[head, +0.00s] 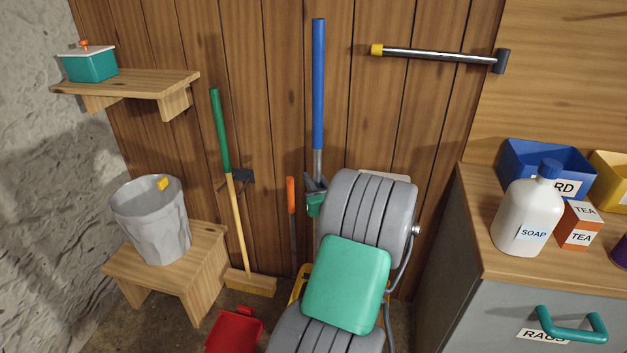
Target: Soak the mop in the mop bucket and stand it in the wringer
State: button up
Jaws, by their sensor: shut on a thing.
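The mop (318,85) stands upright near the plank wall, with a blue upper handle and a grey shaft below. Its head is hidden behind my arm. My gripper (316,187) is shut on the grey shaft just below the blue part. A yellow edge (297,290) shows low beside my arm. It may be the mop bucket, but most of it is hidden. I cannot make out the wringer, or where the mop's lower end is.
A broom (236,190) and an orange-handled tool (291,215) stand left of the mop. A grey bucket (152,225) sits on a wooden bench (205,255). A red object (235,332) lies in front. A cabinet (465,265) with a soap bottle (528,212) bounds the right.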

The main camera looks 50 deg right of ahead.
jog(key=shift+r, duration=0.15)
grip_shut()
notch_tip(320, 180, up, 6)
jog(key=p, duration=0.6)
jog(key=shift+f, duration=0.25)
